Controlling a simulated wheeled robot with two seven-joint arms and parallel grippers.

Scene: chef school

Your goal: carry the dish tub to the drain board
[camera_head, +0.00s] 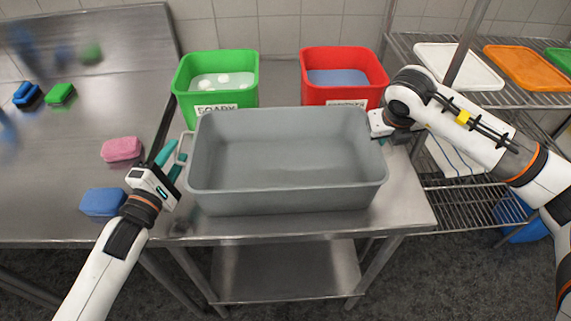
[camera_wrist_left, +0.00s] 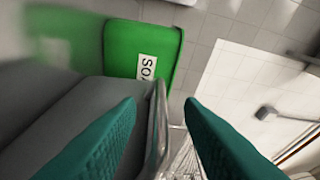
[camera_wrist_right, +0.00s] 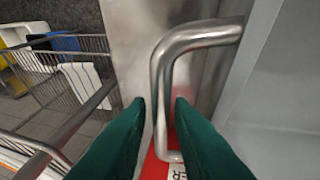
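The dish tub (camera_head: 287,201) is an empty grey rectangular tub with a metal handle at each end, upright on the steel table. My left gripper (camera_head: 170,160) is at its left handle (camera_head: 184,147); the teal fingers are apart, and the handle (camera_wrist_left: 158,125) lies between them in the left wrist view. My right gripper (camera_head: 381,139) is at the right end. In the right wrist view its fingers stand close on both sides of the handle bar (camera_wrist_right: 160,95), with small gaps. No surface is clearly marked as the drain board.
A green bin (camera_head: 215,83) marked SOAPY and a red bin (camera_head: 342,77) stand behind the tub. A steel counter (camera_head: 60,180) at left holds several sponges, pink (camera_head: 121,149) and blue (camera_head: 103,201) nearest. A wire rack (camera_head: 480,185) with trays stands at right.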

